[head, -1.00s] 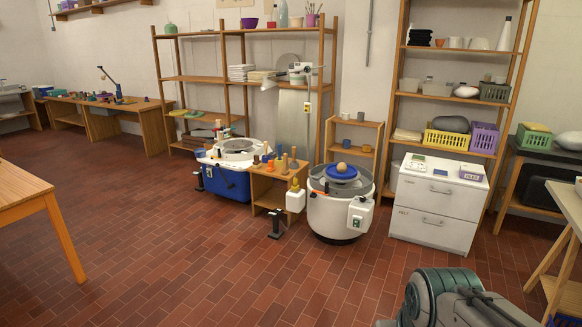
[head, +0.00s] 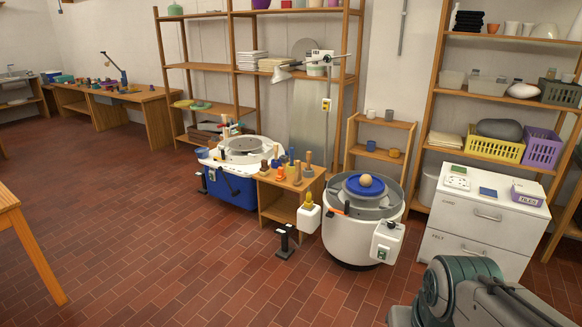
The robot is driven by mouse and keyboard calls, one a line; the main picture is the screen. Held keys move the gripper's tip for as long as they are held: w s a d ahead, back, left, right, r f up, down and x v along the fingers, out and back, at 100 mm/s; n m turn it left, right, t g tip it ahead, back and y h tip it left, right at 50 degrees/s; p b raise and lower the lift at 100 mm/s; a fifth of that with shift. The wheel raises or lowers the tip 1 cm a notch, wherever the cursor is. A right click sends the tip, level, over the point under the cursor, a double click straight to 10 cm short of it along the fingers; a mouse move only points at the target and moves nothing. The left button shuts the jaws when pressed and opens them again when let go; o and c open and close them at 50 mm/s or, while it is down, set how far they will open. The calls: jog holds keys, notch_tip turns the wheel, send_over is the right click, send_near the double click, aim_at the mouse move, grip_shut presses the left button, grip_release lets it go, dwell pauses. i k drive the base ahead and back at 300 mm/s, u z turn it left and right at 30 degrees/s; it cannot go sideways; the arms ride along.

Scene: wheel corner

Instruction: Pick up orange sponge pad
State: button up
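No thing in the head view is clearly the orange sponge pad. A small orange piece (head: 338,211) lies at the left rim of the grey-and-white pottery wheel (head: 345,238). Another small orange piece (head: 281,174) is among the wooden tools on the low wooden stand (head: 283,204). Both are too small to tell if either is a sponge. The wheel has a blue disc (head: 367,189) with a tan ball (head: 366,180) on it. My gripper is out of view; only part of my arm shows at the lower right, well in front of the wheel.
A blue-and-white wheel (head: 230,187) stands left of the stand. A white drawer cabinet (head: 475,228) stands right of the grey-and-white wheel. A wooden table (head: 12,205) juts in at the left. Two black pedals (head: 285,243) sit on the floor. The brick-red floor (head: 170,270) in front is clear.

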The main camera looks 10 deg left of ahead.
aim_at(281, 176)
jog(key=i, duration=1.9)
jog(key=u, duration=0.7)
jog(key=k, duration=0.55)
jog(key=u, duration=0.85)
jog(key=i, duration=2.7)
jog(key=z, duration=1.5)
jog(key=i, duration=0.7)
jog(key=z, duration=0.7)
